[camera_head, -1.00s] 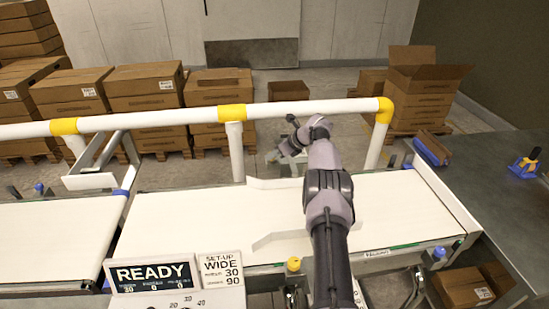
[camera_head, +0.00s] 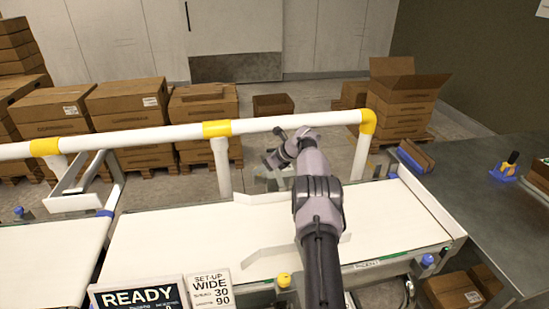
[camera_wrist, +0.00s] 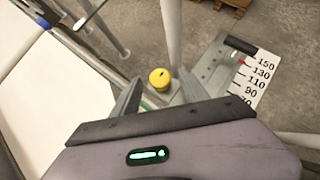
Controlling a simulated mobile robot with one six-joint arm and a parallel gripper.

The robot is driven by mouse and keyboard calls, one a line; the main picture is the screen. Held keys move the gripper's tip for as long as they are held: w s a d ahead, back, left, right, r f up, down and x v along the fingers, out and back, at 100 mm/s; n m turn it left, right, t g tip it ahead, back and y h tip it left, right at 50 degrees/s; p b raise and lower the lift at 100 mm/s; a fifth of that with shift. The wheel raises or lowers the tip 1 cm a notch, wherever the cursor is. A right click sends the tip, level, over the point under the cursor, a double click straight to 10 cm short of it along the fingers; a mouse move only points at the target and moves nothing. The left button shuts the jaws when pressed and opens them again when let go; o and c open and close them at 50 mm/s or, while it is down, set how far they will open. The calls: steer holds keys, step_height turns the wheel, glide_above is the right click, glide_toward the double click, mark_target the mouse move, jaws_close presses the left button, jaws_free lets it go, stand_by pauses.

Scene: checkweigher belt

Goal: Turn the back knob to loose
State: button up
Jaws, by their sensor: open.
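The back knob (camera_wrist: 160,78) is a round yellow knob with a small dark mark on top, seen in the wrist view beyond the belt's edge. My gripper (camera_wrist: 159,84) is open, with one grey finger to each side of the knob in the picture. I cannot tell whether the fingers touch it or how far above it they are. In the head view my gripper reaches over the far side of the belt, and the knob is hidden there. A second yellow knob (camera_head: 284,280) sits at the belt's near edge.
A printed scale (camera_wrist: 257,80) and a metal bracket (camera_wrist: 213,65) lie right of the back knob. A white rail (camera_head: 280,123) with posts runs behind the white belt (camera_head: 180,240). A display reading READY (camera_head: 138,299) stands in front. Guide plates stand on the belt.

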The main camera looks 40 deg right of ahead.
steer(key=p+v, duration=0.3)
steer(key=v, duration=1.3)
steer(key=shift+r, duration=0.1)
steer(key=w+a+f+n+g+h+b, duration=0.2)
steer(key=a+f+n+g+b, duration=0.2)
steer(key=a+f+n+g, duration=0.55)
steer(key=w+a+r+n+t+h+b, duration=0.2)
steer(key=w+a+r+n+t+h, duration=0.1)
steer(key=w+a+r+n+h, duration=0.5)
steer(key=shift+h, duration=0.5)
steer(key=b+x, duration=0.1)
steer(key=x, duration=0.4)
steer(key=b+x, duration=0.1)
steer(key=x, duration=0.5)
steer(key=d+r+b+x, duration=0.1)
steer(key=x, duration=0.5)
steer(key=shift+s+d, duration=0.15)
steer(key=shift+d, duration=0.05)
